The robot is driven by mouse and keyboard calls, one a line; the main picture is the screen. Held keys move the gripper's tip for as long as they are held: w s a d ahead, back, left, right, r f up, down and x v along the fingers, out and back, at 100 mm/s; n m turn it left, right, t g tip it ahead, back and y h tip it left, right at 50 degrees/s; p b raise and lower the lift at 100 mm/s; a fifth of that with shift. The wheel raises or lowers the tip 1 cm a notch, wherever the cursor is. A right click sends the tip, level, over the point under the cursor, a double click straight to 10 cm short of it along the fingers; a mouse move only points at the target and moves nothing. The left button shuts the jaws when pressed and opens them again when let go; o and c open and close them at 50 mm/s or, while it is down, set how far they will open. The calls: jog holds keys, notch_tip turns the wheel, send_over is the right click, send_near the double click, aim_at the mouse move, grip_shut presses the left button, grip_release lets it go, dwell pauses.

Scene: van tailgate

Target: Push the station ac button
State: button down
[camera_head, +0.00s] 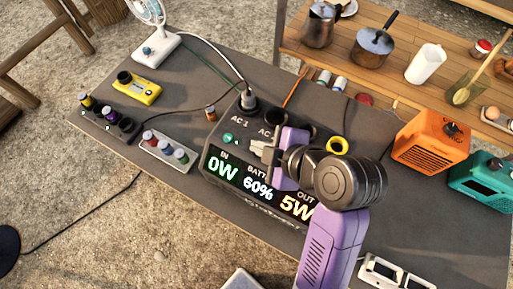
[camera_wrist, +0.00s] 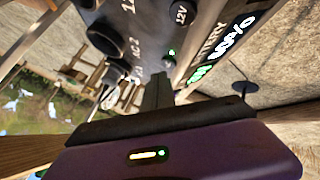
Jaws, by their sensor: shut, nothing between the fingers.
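The power station (camera_head: 235,192) is a dark box on the grey table, with sockets labelled AC 1 and AC 2 on top and a lit display reading 0W, 60% and 5W. A green-lit spot (camera_head: 228,138) shows on its top, left of my gripper. My gripper (camera_head: 260,150) is shut and empty just above the station's top, between the sockets and the display. My gripper hides part of the top in the head view.
A yellow meter (camera_head: 138,87) and a tray of small jars (camera_head: 165,155) lie left. An orange box (camera_head: 425,145) stands right.

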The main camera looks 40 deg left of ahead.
jog(key=shift+f, duration=0.15)
dwell(0.4)
jog(key=shift+f, duration=0.3)
jog(key=shift+f+b, duration=0.2)
jog(key=shift+b, duration=0.1)
dwell(0.3)
jog(key=shift+r, duration=0.1)
jog(key=shift+r+p, duration=0.55)
jog(key=shift+p, duration=0.1)
notch_tip(320, 180, up, 6)
jog(key=p, duration=0.5)
dwell(0.7)
